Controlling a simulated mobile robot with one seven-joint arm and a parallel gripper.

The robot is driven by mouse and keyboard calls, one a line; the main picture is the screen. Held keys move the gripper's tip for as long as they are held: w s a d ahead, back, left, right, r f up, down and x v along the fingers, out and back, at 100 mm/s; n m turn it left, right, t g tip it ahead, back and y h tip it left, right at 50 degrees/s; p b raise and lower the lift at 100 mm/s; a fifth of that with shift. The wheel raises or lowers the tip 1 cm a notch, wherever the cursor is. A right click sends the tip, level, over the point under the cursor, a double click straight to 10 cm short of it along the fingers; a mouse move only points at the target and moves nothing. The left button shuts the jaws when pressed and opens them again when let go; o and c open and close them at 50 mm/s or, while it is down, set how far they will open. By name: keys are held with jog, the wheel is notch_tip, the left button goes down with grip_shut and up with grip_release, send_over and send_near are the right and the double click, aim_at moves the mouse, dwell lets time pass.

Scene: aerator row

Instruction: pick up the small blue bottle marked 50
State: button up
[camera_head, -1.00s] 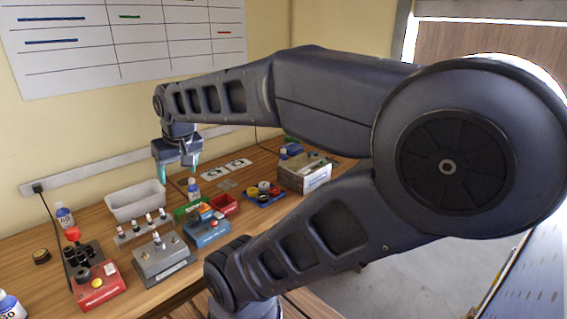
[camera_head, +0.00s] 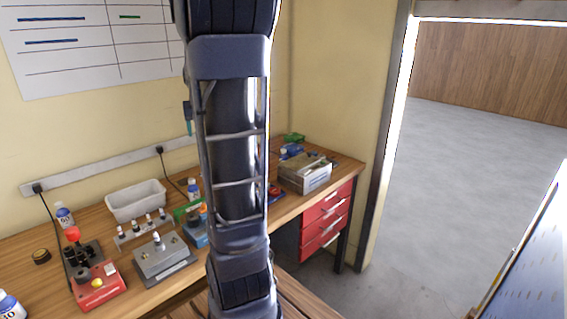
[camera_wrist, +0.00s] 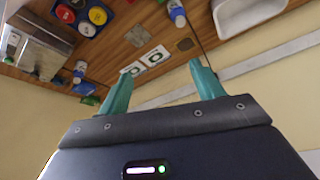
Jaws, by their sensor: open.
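Several small white bottles with blue labels or parts show. In the head view one stands by the wall at left (camera_head: 64,217), one is cut off at the lower left corner (camera_head: 9,305), and one stands right of the white tray (camera_head: 193,190). In the wrist view one is at the top (camera_wrist: 177,13) and one at the left (camera_wrist: 79,72). I cannot read which is marked 50. My gripper (camera_wrist: 160,71) is open and empty, its teal fingers apart, above the bench and touching no bottle. In the head view my arm hides most of it.
Two printed cards (camera_wrist: 146,62) lie flat in the wrist view. Red drawers (camera_head: 326,222) are under the bench's right end. Open floor lies right.

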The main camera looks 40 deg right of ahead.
jog(key=w+d+f+m, duration=0.2)
jog(key=w+d+f, duration=0.15)
jog(key=d, duration=0.65)
jog(key=m+g+h, duration=0.2)
jog(key=m, duration=0.2)
send_near(284, 154)
jog(key=d+f, duration=0.1)
jog(key=shift+w+x, duration=0.25)
jog(key=shift+x, duration=1.5)
jog(key=shift+w+x, duration=0.2)
jog(key=shift+x, duration=1.5)
jog(key=shift+w+x, duration=0.25)
jog(key=shift+x, duration=1.5)
jog(key=shift+d+r, duration=0.15)
jog(key=shift+r, duration=0.05)
jog(key=c, duration=1.1)
jog(key=shift+r, duration=0.1)
